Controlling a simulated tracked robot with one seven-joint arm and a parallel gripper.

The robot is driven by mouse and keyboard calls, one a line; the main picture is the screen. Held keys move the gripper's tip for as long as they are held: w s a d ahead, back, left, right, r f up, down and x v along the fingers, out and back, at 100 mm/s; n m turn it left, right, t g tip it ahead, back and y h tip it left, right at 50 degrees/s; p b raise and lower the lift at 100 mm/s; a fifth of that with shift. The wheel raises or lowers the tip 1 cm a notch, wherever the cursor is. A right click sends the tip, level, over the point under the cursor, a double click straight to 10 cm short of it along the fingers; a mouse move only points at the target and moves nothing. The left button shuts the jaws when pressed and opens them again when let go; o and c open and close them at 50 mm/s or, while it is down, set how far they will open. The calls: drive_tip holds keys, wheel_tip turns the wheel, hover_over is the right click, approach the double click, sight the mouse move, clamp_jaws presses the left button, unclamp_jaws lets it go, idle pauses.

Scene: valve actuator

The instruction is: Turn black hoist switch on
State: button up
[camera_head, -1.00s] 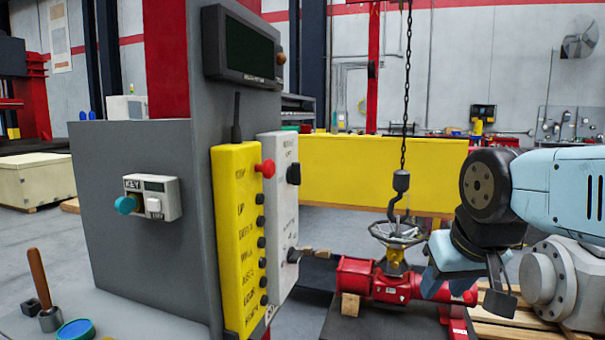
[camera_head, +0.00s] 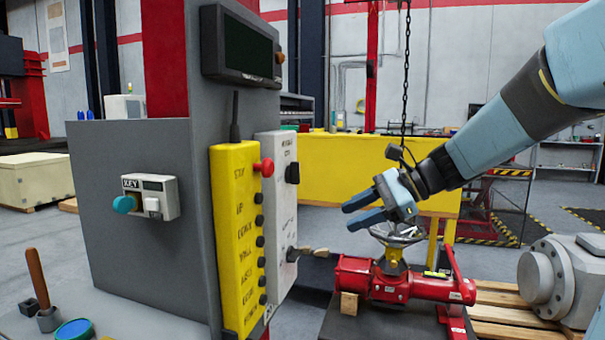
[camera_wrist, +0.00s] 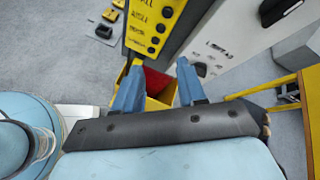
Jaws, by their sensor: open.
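A white panel box (camera_head: 276,220) stands on the right side of the grey console. It carries a black switch (camera_head: 292,172) near its top and another dark switch (camera_head: 291,254) near its bottom, with a brown handle-like piece beside it. The labels are too small to read surely. My gripper (camera_head: 348,216) is open and empty, right of the box and apart from it, with its fingers pointing left. In the wrist view, the white box (camera_wrist: 225,40) lies ahead and to the right, with one dark switch (camera_wrist: 200,70) showing beyond the right finger.
A yellow button pendant (camera_head: 236,240) with a red knob (camera_head: 264,167) hangs left of the white box. A key box (camera_head: 150,197) is on the console. A red valve actuator (camera_head: 400,283) is below my gripper. A chain (camera_head: 406,80) hangs behind the arm.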

sight(299, 172)
drive_tip(key=w+d+r+m+t+y, duration=0.1)
drive_tip(key=w+r+m+t+y, duration=0.2)
drive_tip(key=w, duration=0.4)
drive_tip(key=w+d+r+m+t+y, duration=0.1)
drive_tip(key=w+d+r+m+y, duration=0.1)
drive_tip(key=w+m, duration=0.4)
drive_tip(key=shift+n, duration=0.6)
drive_tip(key=x, duration=1.4)
drive_tip(key=shift+d, duration=0.1)
